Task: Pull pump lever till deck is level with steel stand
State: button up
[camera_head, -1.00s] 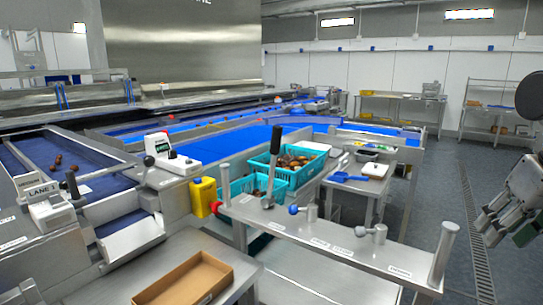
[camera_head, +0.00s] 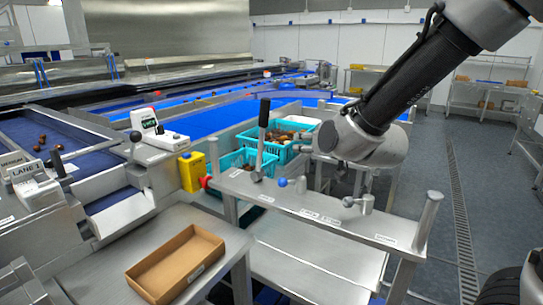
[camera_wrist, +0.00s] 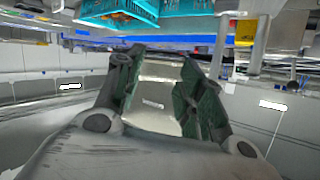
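The pump lever, with a black grip (camera_head: 264,112) and a steel shaft (camera_head: 260,150), stands nearly upright on the labelled steel rail (camera_head: 330,222). A bare steel deck (camera_head: 325,270) lies under the rail. The steel stand (camera_head: 215,225) on its left carries a cardboard tray and looks higher than the deck. My gripper (camera_head: 303,140) is right of the lever, apart from it, its fingers partly hidden by my wrist. In the wrist view my gripper (camera_wrist: 158,65) has its fingers spread, with nothing held between them; the lever cannot be made out there.
A steel post (camera_head: 428,220) rises at the rail's right end.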

aim_at(262, 146)
jog(key=s+a+f+n+t+y, duration=0.1)
jog(key=a+t, duration=0.1)
jog(key=a, duration=0.3)
jog(key=s+a+f+t, duration=0.2)
jog(key=a, duration=0.3)
jog(key=x, duration=0.8)
jog(key=shift+d+r, duration=0.1)
jog(key=shift+r, duration=0.15)
grip_shut()
